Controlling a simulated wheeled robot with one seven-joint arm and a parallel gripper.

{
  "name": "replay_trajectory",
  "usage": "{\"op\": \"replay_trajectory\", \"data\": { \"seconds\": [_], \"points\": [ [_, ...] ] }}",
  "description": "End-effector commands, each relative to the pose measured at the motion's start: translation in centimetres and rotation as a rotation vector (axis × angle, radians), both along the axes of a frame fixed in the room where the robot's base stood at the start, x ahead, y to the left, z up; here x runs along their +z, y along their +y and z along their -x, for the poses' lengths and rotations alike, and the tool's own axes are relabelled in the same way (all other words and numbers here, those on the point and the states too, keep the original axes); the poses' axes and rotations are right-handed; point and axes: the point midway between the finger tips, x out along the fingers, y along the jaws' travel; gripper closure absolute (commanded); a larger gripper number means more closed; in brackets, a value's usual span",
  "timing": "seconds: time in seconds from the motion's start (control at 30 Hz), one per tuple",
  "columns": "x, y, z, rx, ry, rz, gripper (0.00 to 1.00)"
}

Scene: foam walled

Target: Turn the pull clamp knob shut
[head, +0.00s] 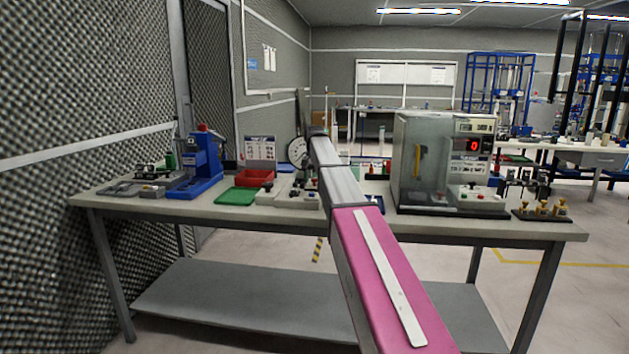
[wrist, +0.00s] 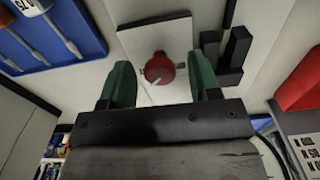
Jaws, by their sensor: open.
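In the wrist view a red round knob (wrist: 159,67) with a white pointer line sits on a white plate (wrist: 150,38). I take it for the pull clamp knob; no label reading so is legible. My gripper (wrist: 159,61) is open, its two green fingers on the left and right of the knob. Gaps show between the knob and both fingers, and nothing is held. The pointer slants down and to the left. In the head view my arm reaches over the workbench (head: 110,201) and hides the gripper; I cannot pick out the knob there.
In the wrist view black blocks (wrist: 236,50) stand close right of the right finger. A blue tray (wrist: 62,50) with screwdrivers lies upper left, a red bin (wrist: 302,85) right. In the head view a blue press (head: 205,165) stands left and a clear-doored tester (head: 425,150) right.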

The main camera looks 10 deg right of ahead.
Motion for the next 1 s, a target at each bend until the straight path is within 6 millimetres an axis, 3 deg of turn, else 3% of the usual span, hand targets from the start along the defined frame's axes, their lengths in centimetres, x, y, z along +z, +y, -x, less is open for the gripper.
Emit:
{"op": "replay_trajectory", "data": {
  "seconds": [0.53, 0.7, 1.0],
  "points": [
    [8.9, 0.0, -0.1, 0.0, -0.001, 0.0, 0.43],
    [10.2, 0.0, 0.0, 0.0, 0.0, 0.0, 0.43],
    [10.4, 0.0, 0.0, 0.0, 0.0, 0.0, 0.43]
  ]
}}
